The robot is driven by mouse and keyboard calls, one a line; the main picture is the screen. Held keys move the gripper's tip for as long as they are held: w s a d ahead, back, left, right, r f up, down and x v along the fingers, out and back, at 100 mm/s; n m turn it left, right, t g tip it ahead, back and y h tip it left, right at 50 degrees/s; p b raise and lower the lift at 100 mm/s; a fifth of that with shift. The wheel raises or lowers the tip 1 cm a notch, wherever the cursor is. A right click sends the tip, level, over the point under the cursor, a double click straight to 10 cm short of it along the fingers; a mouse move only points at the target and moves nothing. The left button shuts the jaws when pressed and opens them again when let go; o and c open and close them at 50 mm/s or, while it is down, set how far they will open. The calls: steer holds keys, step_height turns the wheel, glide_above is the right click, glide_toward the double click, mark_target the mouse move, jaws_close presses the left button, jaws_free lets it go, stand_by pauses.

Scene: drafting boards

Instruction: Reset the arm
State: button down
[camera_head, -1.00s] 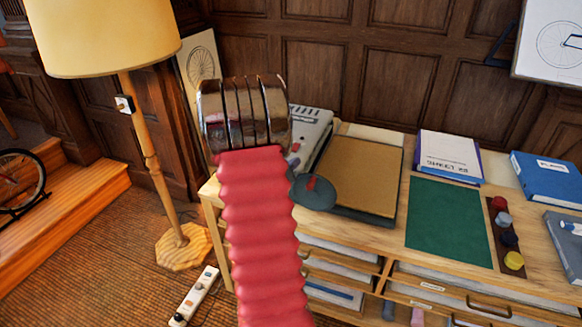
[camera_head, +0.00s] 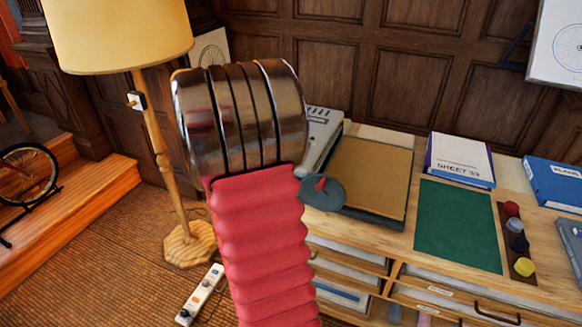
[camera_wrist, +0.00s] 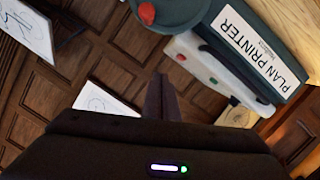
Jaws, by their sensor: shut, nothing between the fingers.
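My arm stands in the middle of the head view, with red ribbed bellows and a shiny ringed metal joint. My gripper (camera_wrist: 161,82) shows only in the wrist view, as dark fingers pressed together with nothing between them. It points at the dark wood panelling, with the plan printer (camera_wrist: 234,62) to its upper right. A round grey-green disc with a red knob (camera_wrist: 147,13) is near the top edge of that view. The gripper itself does not show in the head view.
A wooden drawer cabinet carries a brown board (camera_head: 368,177), a green mat (camera_head: 460,226), a binder (camera_head: 461,158) and several coloured knobs. A floor lamp (camera_head: 160,150) stands left. A power strip (camera_head: 200,295) lies on the floor. The carpet at lower left is mostly clear.

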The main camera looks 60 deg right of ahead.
stand_by(0.7)
steer(key=s+a+f+n+g+y, duration=0.4)
steer(key=s, duration=0.4)
steer(key=a+n+y, duration=0.2)
steer(key=a+y, duration=0.1)
steer(key=a, duration=0.6)
steer(key=w+a+r+n+t+y, duration=0.2)
steer(key=w+a+t+y, duration=0.1)
steer(key=a, duration=0.8)
steer(key=w+a+r+n+t+y, duration=0.1)
steer(key=w+a+n+t+y, duration=0.2)
steer(key=a, duration=0.8)
steer(key=w+a+r+t+y, duration=0.1)
steer(key=a+r+t, duration=0.1)
steer(key=a+r, duration=0.2)
steer(key=w+a+r+n+t+y, duration=0.1)
steer(key=a+r, duration=0.4)
steer(key=a, duration=0.5)
steer(key=shift+w+t+y, duration=0.15)
steer(key=shift+t+y, duration=0.25)
